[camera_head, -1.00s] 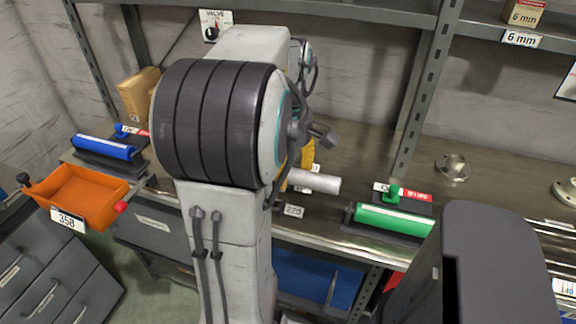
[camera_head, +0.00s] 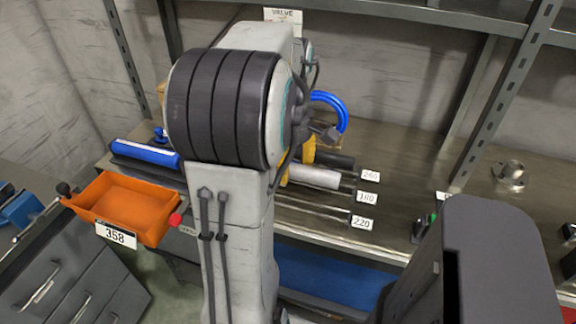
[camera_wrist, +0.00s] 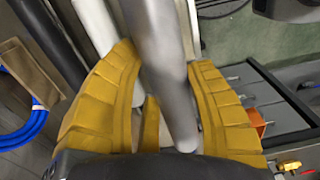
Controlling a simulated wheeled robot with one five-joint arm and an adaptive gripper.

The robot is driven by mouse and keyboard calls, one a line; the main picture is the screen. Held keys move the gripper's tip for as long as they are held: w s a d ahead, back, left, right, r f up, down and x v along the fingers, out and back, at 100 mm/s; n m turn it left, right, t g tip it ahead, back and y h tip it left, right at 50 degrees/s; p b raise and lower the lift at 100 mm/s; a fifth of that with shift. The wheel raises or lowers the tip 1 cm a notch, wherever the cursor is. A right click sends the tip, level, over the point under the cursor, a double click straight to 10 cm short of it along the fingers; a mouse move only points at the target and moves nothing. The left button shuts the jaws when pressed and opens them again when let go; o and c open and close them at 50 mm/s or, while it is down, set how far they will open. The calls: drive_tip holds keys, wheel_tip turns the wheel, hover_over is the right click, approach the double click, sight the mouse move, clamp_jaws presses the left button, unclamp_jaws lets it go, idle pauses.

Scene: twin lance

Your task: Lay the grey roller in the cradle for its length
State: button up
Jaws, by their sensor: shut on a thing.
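My gripper (camera_wrist: 165,110) has yellow ribbed fingers on both sides of a smooth grey roller (camera_wrist: 165,60) in the wrist view. In the head view the roller (camera_head: 313,177) sticks out to the right of my arm. Most of the gripper is hidden behind my arm there. Labels 260 (camera_head: 370,174), 180 (camera_head: 367,198) and 220 (camera_head: 361,222) stand in a row on the bench, with thin rails (camera_head: 318,208) running to the 220 label. The roller overlaps the area left of the 180 label. I cannot tell whether it touches a cradle.
A dark cylinder (camera_head: 336,161) lies behind the roller. A pale bar (camera_wrist: 95,25) runs beside it in the wrist view. A blue hose (camera_head: 332,105), a blue roller (camera_head: 147,152) and an orange tray (camera_head: 125,205) are nearby. Bare bench (camera_head: 400,150) lies to the right.

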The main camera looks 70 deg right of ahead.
drive_tip(key=shift+w+f+b, duration=0.1)
drive_tip(key=shift+f+b, duration=3.45)
drive_tip(key=shift+f, duration=0.65)
drive_tip(key=o, duration=1.3)
wheel_tip(320, 180, up, 12)
